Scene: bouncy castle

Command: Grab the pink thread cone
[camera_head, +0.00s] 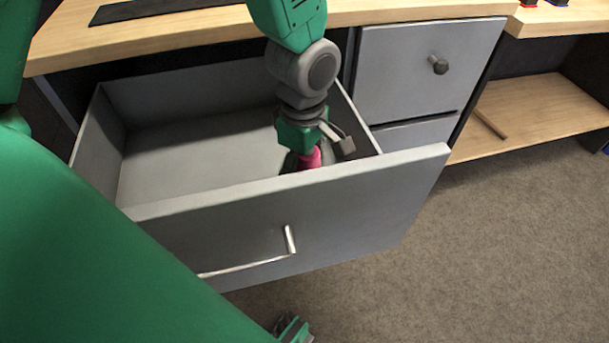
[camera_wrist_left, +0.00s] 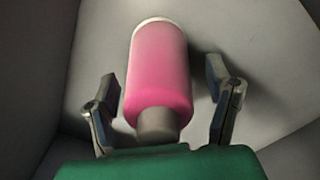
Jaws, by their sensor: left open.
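The pink thread cone (camera_head: 309,158) is inside the open grey drawer (camera_head: 370,205), near its right end and behind the front panel, which hides its lower part. My left gripper (camera_head: 318,150) reaches down into the drawer over it. In the left wrist view the cone (camera_wrist_left: 158,75) is pink with a pale rim at its far end and a grey-brown tip towards the palm. The open fingers of my left gripper (camera_wrist_left: 162,90) stand on either side of it, with gaps visible on both sides.
The wooden desk top (camera_head: 170,38) overhangs the drawer's back. Closed grey drawers (camera_head: 405,70) stand to the right, with a low wooden shelf (camera_head: 545,115) beyond. The drawer's left part is empty. Carpet (camera_head: 480,240) lies clear in front.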

